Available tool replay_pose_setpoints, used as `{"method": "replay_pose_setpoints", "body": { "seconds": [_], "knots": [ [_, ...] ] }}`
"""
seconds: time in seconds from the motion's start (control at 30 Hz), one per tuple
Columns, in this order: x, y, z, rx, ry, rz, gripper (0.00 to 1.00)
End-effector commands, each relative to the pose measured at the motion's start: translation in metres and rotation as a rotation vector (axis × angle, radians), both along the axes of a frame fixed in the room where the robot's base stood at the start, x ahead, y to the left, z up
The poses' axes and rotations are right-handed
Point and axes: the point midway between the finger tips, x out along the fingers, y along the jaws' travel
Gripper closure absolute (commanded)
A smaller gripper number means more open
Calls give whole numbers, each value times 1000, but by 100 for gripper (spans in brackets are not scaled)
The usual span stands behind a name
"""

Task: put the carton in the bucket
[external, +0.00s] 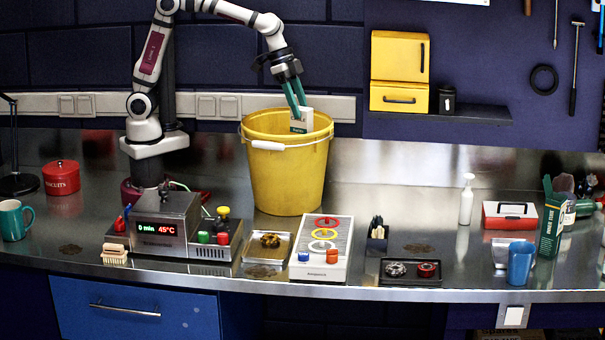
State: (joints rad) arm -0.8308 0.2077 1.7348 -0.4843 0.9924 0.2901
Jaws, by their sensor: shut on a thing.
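The yellow bucket (288,181) stands upright on the steel bench, left of the middle, with its white handle hanging across the front. My gripper (298,112) reaches down over the bucket's mouth from above. Its green fingers are shut on the small white carton (301,121), which has a green band at its lower edge. The carton is within the bucket's opening, at about rim height towards the right side. Whether it touches the bucket cannot be told. The inside bottom of the bucket is hidden by its front wall.
In front of the bucket are a metal tray (265,272), a box with coloured rings (321,247) and a device with a red display (165,229). A black shelf (470,115) with a yellow cabinet (399,66) is on the wall at right.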

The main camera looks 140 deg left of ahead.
Motion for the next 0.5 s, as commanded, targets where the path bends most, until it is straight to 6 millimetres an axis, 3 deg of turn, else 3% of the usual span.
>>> {"method": "replay_pose_setpoints", "body": {
  "seconds": [0.07, 0.3, 0.5],
  "knots": [
    [-2, 2, -16, -6, 4, 1, 100],
    [-3, 1, -101, -7, 7, 1, 100],
    [-2, 2, -138, -4, 2, 0, 100]
  ]
}}
